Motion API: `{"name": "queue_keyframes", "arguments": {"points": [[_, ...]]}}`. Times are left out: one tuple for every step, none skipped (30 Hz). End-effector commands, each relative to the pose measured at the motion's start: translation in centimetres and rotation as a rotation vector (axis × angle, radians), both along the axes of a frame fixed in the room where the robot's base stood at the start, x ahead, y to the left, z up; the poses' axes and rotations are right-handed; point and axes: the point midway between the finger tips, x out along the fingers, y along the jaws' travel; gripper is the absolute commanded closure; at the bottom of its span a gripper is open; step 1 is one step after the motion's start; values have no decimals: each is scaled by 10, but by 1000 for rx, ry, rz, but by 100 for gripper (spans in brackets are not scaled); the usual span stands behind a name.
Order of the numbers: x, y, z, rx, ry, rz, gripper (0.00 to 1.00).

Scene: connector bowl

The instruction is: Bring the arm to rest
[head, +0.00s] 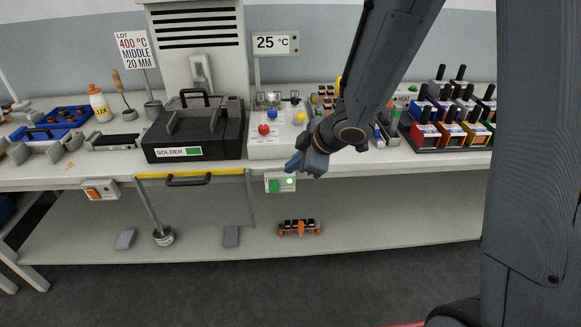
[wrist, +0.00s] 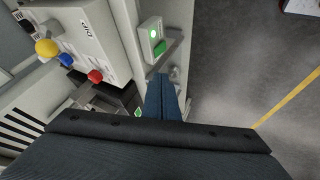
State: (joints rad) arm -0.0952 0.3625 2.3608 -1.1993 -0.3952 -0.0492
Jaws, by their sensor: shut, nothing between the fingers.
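My gripper (head: 307,164) is in front of the bench's front edge, near the middle of the head view. It hangs beside the small box with the green light (head: 280,183), and I cannot tell whether it touches it. In the wrist view my gripper (wrist: 161,90) has its blue fingers together with nothing between them. The box with the green light also shows in the wrist view (wrist: 152,38). My arm comes down from the top right of the head view.
The bench (head: 350,168) holds a black SOLDER box (head: 195,137), a white button panel (head: 272,146) and several coloured bins (head: 450,133) at the right. A shelf (head: 385,238) below carries a small orange item (head: 299,228). The floor (wrist: 240,80) in front is open.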

Motion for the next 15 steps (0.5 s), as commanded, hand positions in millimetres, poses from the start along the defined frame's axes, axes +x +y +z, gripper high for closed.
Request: {"name": "queue_keyframes", "arguments": {"points": [[0,0,0,0,0,0,100],[0,0,0,0,0,0,100],[0,0,0,0,0,0,100],[0,0,0,0,0,0,100],[0,0,0,0,0,0,100],[0,0,0,0,0,0,100],[0,0,0,0,0,0,100],[0,0,-1,0,0,0,100],[0,0,0,0,1,-4,100],[0,-2,0,-2,1,-11,100],[1,-4,1,-3,3,-26,100],[1,-10,2,-9,6,-57,100],[2,-16,2,-13,12,-91,100],[2,-24,3,-19,19,-133,100],[1,-37,5,-29,31,-202,100]]}}
